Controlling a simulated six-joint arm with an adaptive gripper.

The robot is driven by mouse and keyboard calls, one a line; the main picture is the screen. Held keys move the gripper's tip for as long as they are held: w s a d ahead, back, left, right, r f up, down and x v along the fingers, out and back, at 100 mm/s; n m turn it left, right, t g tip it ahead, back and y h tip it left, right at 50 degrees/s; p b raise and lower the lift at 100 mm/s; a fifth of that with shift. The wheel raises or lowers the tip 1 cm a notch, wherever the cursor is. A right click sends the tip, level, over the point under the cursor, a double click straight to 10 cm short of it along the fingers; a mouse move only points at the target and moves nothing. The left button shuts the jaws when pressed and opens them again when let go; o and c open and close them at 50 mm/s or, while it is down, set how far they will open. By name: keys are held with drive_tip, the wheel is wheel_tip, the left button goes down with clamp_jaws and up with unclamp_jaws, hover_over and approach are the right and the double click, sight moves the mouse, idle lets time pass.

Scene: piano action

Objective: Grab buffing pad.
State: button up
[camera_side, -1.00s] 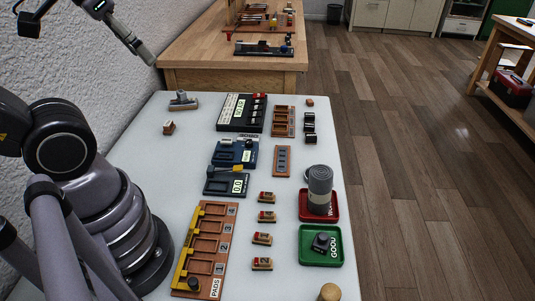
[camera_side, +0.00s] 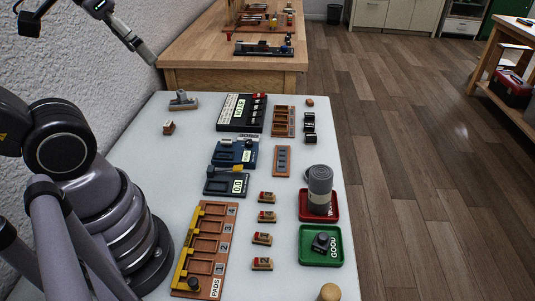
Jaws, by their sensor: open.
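My gripper (camera_side: 149,58) is at the upper left, high above the far left corner of the work table and well away from the parts. Its fingers are small here, and nothing shows between them. Several small tan blocks with red tops (camera_side: 263,239) lie in a column right of a wooden rack (camera_side: 228,244) marked PADS. The rack has numbered slots and a yellow strip along its left side. A dark round piece (camera_side: 193,284) sits at its near end. I cannot tell which piece is the buffing pad.
A grey cylinder (camera_side: 320,184) stands on a red tray (camera_side: 332,211). A green tray (camera_side: 307,254) holds a dark part (camera_side: 322,243). A blue device (camera_side: 222,153) and a black device (camera_side: 229,116) with displays stand farther back. The table's left strip is mostly clear.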

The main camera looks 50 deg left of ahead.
sight(324, 286)
drive_tip(key=w+d+f+n+g+h, duration=0.4)
drive_tip(key=w+d+f+g+h, duration=0.1)
drive_tip(key=d+f, duration=0.35)
drive_tip(key=w+d+f+n+g+h, duration=0.45)
drive_tip(key=d+f+h, duration=0.2)
drive_tip(key=d, duration=0.35)
drive_tip(key=w+d+f+n+t+h, duration=0.15)
drive_tip(key=f+n, duration=0.25)
drive_tip(key=f, duration=0.5)
drive_tip(key=w+d+f+n+t, duration=0.1)
drive_tip(key=d+f+n, duration=0.3)
drive_tip(key=f, duration=0.5)
drive_tip(key=shift+n, duration=0.35)
drive_tip(key=x, duration=0.6)
drive_tip(key=shift+w, duration=0.1)
drive_tip(key=shift+t, duration=0.3)
drive_tip(key=shift+f+x, duration=0.25)
drive_tip(key=shift+x, duration=2.8)
drive_tip(key=shift+a, duration=0.1)
drive_tip(key=shift+c, duration=0.3)
